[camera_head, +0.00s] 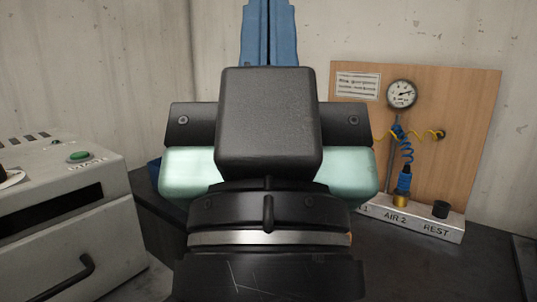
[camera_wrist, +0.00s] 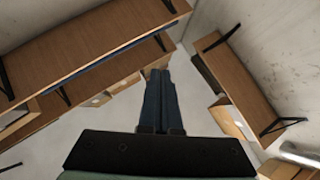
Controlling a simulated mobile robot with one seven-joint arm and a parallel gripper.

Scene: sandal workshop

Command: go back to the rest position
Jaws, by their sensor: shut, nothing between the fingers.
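My gripper (camera_head: 267,8) points up and away in the middle of the head view, its blue fingers close together above the dark wrist housing. In the wrist view, the two blue fingers of my gripper (camera_wrist: 159,74) lie side by side with only a thin line between them. They are shut and hold nothing. The tips stand clear, with the wall behind them in the head view. My own wrist hides the middle of the room in the head view.
A grey machine (camera_head: 60,190) with a green button stands at left. The wrist view shows wooden shelves (camera_wrist: 85,45) with boxes.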

